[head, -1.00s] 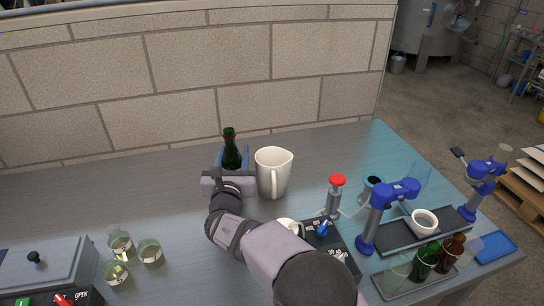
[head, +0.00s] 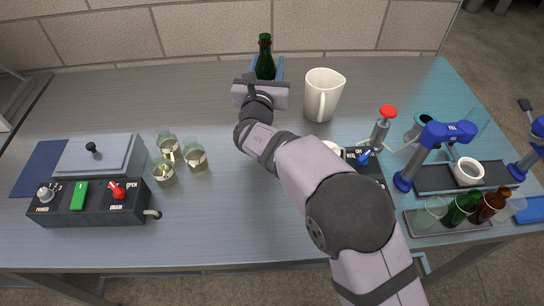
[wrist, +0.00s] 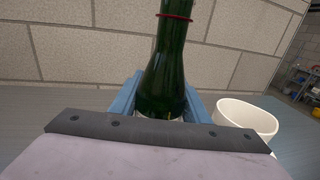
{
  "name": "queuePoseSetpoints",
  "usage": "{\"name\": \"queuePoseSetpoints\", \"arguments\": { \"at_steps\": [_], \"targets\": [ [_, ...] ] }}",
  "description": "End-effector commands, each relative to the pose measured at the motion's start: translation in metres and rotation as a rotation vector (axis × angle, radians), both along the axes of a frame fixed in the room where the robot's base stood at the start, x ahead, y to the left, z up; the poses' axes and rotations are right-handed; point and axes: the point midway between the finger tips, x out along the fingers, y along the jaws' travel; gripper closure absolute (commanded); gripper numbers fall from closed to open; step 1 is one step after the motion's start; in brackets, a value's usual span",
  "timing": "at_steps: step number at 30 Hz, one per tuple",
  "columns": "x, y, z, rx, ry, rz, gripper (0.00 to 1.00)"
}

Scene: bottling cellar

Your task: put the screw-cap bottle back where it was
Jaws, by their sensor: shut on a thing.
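The dark green bottle (head: 265,62) has a thin red ring on its neck and stands upright near the back wall, left of the white mug. My gripper (head: 266,76) is shut on this bottle, with a blue finger on each side of its body. In the wrist view, the bottle (wrist: 165,75) rises between the blue fingers of my gripper (wrist: 160,95), its top cut off by the frame. The bottle's base is hidden behind my gripper, so I cannot tell whether it touches the table. No marked place for it shows.
A white mug (head: 323,98) stands close to the right of the bottle. Several glasses (head: 165,170) and a control box (head: 95,202) are at the left. A blue lever device (head: 430,145) and a tray (head: 450,224) with bottles are at the right. The back left table is clear.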

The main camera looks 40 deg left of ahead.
Motion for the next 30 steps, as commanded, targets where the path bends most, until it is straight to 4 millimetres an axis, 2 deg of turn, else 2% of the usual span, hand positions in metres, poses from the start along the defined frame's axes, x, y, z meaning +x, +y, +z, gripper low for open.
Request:
{"name": "queuePoseSetpoints", "arguments": {
  "at_steps": [1, 6, 9, 15, 18, 22, 25, 30],
  "targets": [
    [-0.012, 0.007, 0.02, 0.009, -0.005, 0.018, 0.93],
    [-0.05, 0.02, 0.068, 0.01, -0.003, 0.076, 0.93],
    [-0.076, 0.024, 0.09, 0.007, -0.004, 0.112, 0.93],
    [-0.126, 0.018, 0.117, 0.003, -0.003, 0.172, 0.93],
    [-0.146, 0.008, 0.122, 0.001, -0.002, 0.185, 0.93],
    [-0.161, -0.009, 0.121, 0.001, -0.002, 0.183, 0.93],
    [-0.168, -0.025, 0.115, 0.0, -0.001, 0.17, 0.93],
    [-0.166, -0.057, 0.094, -0.003, -0.001, 0.119, 0.93]
  ]
}}
